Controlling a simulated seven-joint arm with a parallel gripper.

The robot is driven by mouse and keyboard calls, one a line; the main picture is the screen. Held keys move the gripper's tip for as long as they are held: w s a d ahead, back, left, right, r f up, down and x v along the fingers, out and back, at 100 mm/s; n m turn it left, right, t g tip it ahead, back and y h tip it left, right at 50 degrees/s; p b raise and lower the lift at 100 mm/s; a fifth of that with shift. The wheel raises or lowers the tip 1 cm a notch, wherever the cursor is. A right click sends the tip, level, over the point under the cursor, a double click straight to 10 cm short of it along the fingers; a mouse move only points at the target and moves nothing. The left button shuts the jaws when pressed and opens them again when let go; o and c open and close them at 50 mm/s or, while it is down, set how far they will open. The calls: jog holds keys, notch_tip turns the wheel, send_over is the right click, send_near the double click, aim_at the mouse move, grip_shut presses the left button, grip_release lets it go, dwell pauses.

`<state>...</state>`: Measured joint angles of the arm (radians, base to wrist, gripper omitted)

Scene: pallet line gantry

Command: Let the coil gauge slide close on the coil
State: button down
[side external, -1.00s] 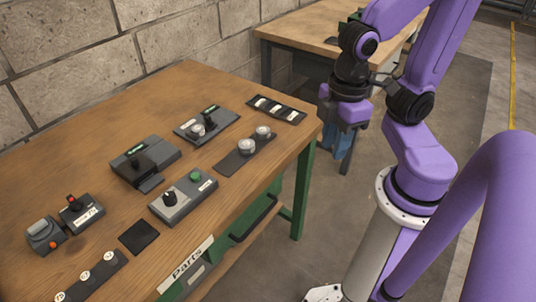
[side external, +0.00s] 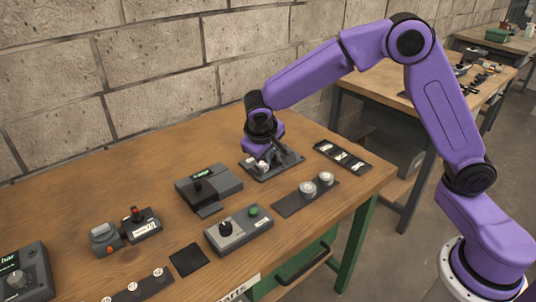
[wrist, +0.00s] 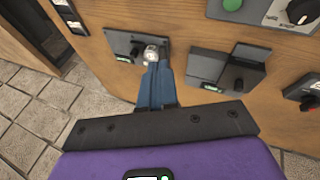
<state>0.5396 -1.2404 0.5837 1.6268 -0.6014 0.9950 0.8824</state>
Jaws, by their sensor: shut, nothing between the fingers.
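The coil gauge (side external: 287,166) is a dark plate with a small green display, a black upright part and a light silver round piece, which looks like the coil. It lies near the back right of the wooden table, partly hidden by my gripper (side external: 265,163). In the wrist view the gauge (wrist: 123,44) is at top centre, with the silver coil (wrist: 151,50) on its right and the black part to the left of the coil. My blue fingers (wrist: 157,66) are together and empty, their tips right at the coil in the picture. I cannot tell whether they touch it.
A similar dark box with a green display (side external: 222,182) stands left of the gauge. A black strip with two silver discs (side external: 290,205) and a black rack (side external: 343,157) lie nearby. A grey box with a green button (side external: 238,236) is in front. The right table edge is close.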

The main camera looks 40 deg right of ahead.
jog(key=w+d+f+m+h, duration=0.2)
jog(key=w+f+m, duration=0.15)
jog(key=w, duration=0.55)
send_near(265, 164)
jog(key=shift+t, duration=0.4)
jog(key=x, duration=0.4)
jog(key=w+x, duration=0.1)
jog(key=x, duration=0.1)
jog(key=shift+a, duration=0.3)
jog(key=shift+s+d+r, duration=0.1)
jog(key=shift+d+r, duration=0.05)
jog(key=shift+d, duration=0.45)
jog(key=shift+d+r, duration=0.1)
jog(key=shift+d, duration=1.15)
jog(key=shift+d, duration=1.45)
